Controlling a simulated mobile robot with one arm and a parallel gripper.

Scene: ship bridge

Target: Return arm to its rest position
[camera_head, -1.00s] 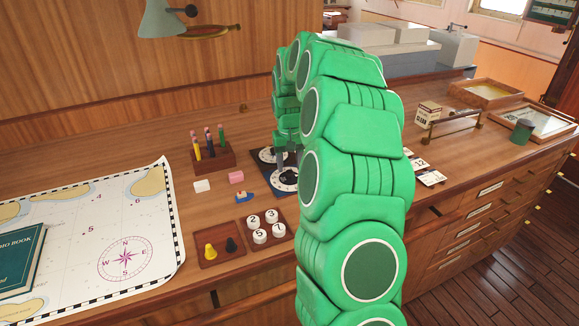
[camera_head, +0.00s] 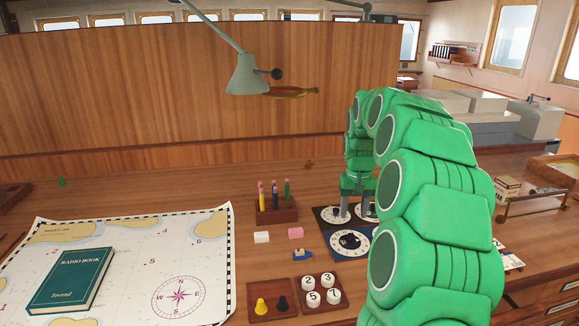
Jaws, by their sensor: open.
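My green segmented arm rises at the right of the view, arches over and reaches down toward the desk. My gripper (camera_head: 355,208) hangs at the far end of the arm, pointing down, with its grey fingers apart. It is over or just at the dark dial board (camera_head: 326,216) with white dials. I cannot tell whether the fingertips touch the board. I see nothing held between the fingers. The near dial (camera_head: 349,242) is in clear view, and the far dial is partly hidden by the fingers.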

